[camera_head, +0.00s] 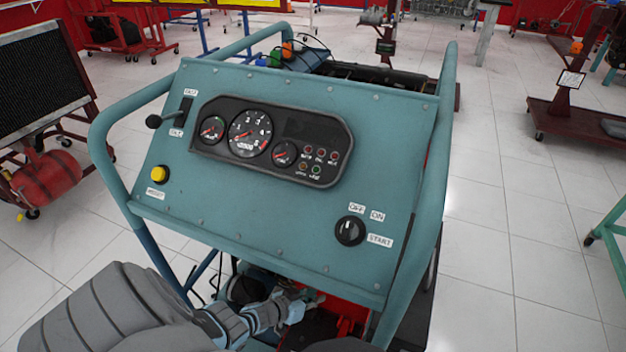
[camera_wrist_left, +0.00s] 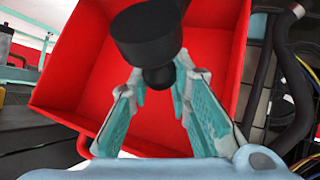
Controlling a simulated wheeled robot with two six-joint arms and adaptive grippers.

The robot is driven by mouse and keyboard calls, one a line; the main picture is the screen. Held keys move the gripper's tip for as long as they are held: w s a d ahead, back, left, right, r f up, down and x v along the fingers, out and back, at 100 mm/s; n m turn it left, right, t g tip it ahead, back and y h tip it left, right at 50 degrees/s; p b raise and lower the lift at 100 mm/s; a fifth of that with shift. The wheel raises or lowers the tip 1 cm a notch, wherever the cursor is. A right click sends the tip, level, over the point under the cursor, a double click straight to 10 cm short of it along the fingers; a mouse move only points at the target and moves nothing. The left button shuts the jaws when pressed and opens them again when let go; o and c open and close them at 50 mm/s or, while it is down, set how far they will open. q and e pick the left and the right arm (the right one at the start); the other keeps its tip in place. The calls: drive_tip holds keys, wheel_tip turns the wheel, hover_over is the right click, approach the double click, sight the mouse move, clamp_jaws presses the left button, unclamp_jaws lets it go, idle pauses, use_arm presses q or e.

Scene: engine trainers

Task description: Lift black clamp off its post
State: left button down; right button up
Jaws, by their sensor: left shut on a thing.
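My left gripper (camera_head: 305,295) reaches in low under the teal control panel in the head view, where its fingertips are small and partly hidden. In the left wrist view the teal fingers of this gripper (camera_wrist_left: 160,75) are closed in on the narrow lower end of a black rounded part, which I take to be the black clamp (camera_wrist_left: 150,38). My right gripper is not in view.
A red open tray (camera_wrist_left: 217,60) lies behind the clamp in the left wrist view, with black hoses (camera_wrist_left: 285,85) to its right. The teal panel (camera_head: 270,200) and its tubular frame (camera_head: 432,180) stand close above and beside my left arm.

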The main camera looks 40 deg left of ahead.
use_arm(q)
drive_tip(key=shift+s+a+f, duration=0.15)
drive_tip(key=c, duration=1.6)
unclamp_jaws()
drive_tip(key=shift+o, duration=0.7)
drive_tip(key=shift+f, duration=0.1)
drive_tip(key=shift+s, duration=0.2)
drive_tip(key=v, duration=1.1)
drive_tip(key=shift+r, duration=0.3)
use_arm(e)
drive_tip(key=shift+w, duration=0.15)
use_arm(q)
drive_tip(key=shift+s, duration=0.1)
